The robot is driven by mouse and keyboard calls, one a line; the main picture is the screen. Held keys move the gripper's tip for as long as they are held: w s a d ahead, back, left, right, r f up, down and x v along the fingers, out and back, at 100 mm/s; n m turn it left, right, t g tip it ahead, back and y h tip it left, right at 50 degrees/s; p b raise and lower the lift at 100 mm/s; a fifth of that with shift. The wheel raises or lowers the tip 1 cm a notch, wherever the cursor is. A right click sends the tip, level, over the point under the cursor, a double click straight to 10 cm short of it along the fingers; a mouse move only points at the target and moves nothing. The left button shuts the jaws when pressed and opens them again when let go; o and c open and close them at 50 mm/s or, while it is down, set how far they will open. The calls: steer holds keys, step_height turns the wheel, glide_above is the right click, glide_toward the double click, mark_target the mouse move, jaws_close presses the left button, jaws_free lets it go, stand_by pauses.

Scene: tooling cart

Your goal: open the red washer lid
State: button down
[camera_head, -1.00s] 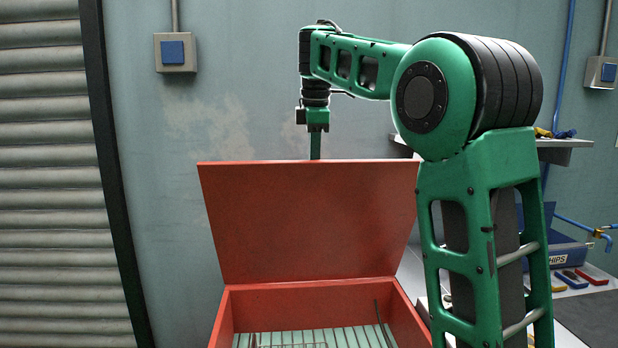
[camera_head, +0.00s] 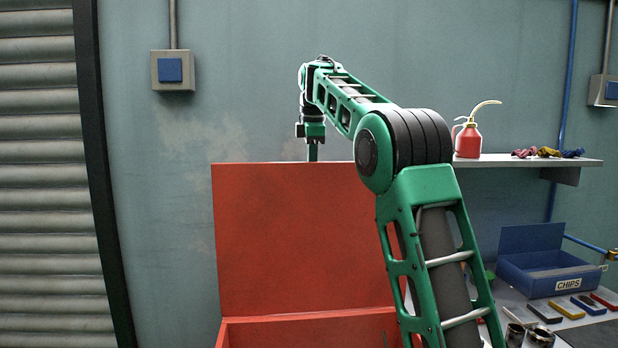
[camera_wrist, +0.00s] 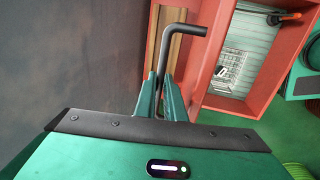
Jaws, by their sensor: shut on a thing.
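The red washer lid (camera_head: 290,235) stands raised, close to upright, at the back of the red washer tank (camera_head: 265,333). My gripper (camera_head: 312,150) points down at the lid's top edge, on its far side; the fingertips are hidden behind the lid in the head view. In the wrist view my gripper (camera_wrist: 160,98) has its fingers closed around a black bent bar (camera_wrist: 185,28), which looks like the lid's handle. The open tank also shows there, with a pale slatted floor and a wire basket (camera_wrist: 226,76) inside.
A shelf (camera_head: 525,161) on the wall at right holds a red oil can (camera_head: 468,139) and rags. Below it, a blue CHIPS bin (camera_head: 545,262) and several tools lie on a bench. The wall (camera_head: 230,60) is close behind the lid.

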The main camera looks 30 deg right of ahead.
steer(key=shift+r, duration=0.45)
steer(key=c, duration=1.8)
jaws_free()
steer(key=shift+s, duration=0.15)
steer(key=shift+c, duration=0.2)
steer(key=shift+f, duration=0.15)
step_height(320, 180, up, 7)
steer(key=shift+s+a, duration=0.2)
steer(key=shift+s, duration=0.2)
steer(key=shift+r, duration=0.2)
